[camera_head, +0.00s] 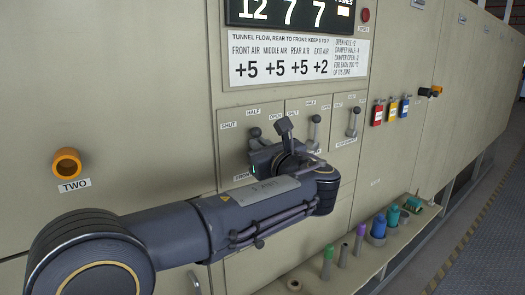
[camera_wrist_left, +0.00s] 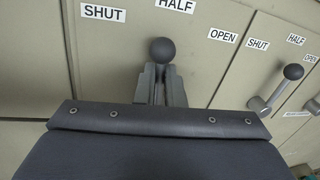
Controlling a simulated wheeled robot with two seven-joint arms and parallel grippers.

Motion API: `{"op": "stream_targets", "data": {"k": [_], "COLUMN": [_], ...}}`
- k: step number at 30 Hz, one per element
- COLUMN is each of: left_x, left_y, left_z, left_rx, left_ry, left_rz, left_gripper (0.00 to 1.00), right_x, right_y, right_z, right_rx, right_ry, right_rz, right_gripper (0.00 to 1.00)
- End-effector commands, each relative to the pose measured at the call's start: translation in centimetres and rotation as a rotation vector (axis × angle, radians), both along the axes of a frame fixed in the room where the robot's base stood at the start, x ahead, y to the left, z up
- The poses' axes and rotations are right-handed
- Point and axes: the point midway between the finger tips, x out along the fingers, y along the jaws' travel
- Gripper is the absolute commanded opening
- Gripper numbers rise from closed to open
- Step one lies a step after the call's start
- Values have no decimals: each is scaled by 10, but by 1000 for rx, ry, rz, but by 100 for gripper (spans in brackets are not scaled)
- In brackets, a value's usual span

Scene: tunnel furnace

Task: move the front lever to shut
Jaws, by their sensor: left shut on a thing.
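The front lever (camera_head: 255,132) is a grey stick with a dark ball knob, on the left panel marked FRONT in the head view. Its knob (camera_wrist_left: 162,50) also shows in the left wrist view, just below the HALF label and to the right of the SHUT label (camera_wrist_left: 103,12). My left gripper (camera_head: 262,143) is shut on the lever's stem, just below the knob. In the left wrist view its two fingers (camera_wrist_left: 160,85) lie on either side of the stem. The lever's lower end is hidden behind the gripper. My right gripper is not in view.
Two more levers stand to the right, a nearer one (camera_head: 316,119) and a farther one (camera_head: 355,110). An orange ring (camera_head: 67,163) marked TWO sticks out at left. A low ledge (camera_head: 345,274) below carries several coloured items.

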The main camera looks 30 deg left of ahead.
Motion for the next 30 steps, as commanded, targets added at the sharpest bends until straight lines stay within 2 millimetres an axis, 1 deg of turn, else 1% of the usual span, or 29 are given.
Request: {"op": "stream_targets", "data": {"k": [1, 15, 21, 30], "left_x": [-2, -19, -23, -27], "left_y": [2, 9, 10, 11], "left_z": [-6, -16, -18, -19], "left_rx": [-16, -164, -213, -252], "left_ry": [-33, -394, -511, -605], "left_rz": [1, 2, 1, 0], "left_gripper": [0, 0, 0, 0], "right_x": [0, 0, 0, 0], "right_y": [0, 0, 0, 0], "right_z": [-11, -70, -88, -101], "right_rx": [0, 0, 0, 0], "right_ry": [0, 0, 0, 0], "right_rz": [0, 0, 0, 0], "right_gripper": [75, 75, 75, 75]}}
